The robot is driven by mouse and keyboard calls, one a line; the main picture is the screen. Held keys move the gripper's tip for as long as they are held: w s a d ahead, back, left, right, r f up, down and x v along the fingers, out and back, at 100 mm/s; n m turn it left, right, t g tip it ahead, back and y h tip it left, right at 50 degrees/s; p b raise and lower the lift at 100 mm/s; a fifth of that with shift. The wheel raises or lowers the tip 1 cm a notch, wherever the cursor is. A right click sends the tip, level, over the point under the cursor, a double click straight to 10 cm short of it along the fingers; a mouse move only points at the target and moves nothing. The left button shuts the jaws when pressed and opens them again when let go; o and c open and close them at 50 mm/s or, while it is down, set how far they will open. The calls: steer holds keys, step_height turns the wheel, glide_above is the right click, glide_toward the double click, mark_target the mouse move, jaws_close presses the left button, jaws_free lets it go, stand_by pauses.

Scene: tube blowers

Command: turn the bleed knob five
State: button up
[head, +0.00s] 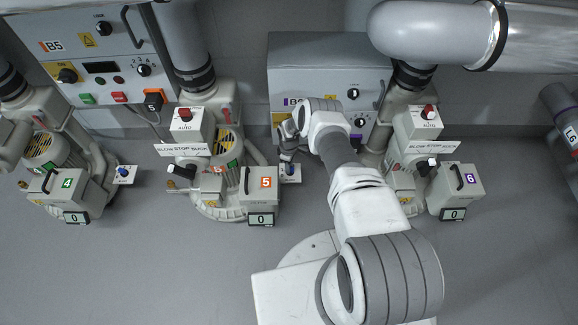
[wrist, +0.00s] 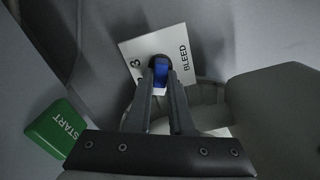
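The blue bleed knob (wrist: 160,70) sits on a white plate (wrist: 134,58) marked BLEED and what looks like 3. In the head view the plate (head: 291,178) lies just right of the orange-labelled blower 5 (head: 260,190). My gripper (wrist: 161,77) reaches down over the knob, one finger on each side. The knob fills the gap between the fingertips, and they appear closed on it. In the head view my gripper (head: 287,155) is above the plate, partly hidden by my wrist. Part of the plate's lettering is covered by the fingers.
A green START button (wrist: 57,128) is at the left in the wrist view. Blower 4 (head: 68,190) stands left and blower 6 (head: 458,188) right; all displays read 0. Another bleed plate (head: 124,177) is beside blower 4.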

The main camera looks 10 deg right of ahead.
steer(key=o, duration=0.4)
steer(key=shift+o, duration=0.2)
step_height(320, 180, up, 17)
steer(key=p, duration=0.7)
steer(key=shift+r, duration=0.2)
steer(key=shift+s, duration=0.1)
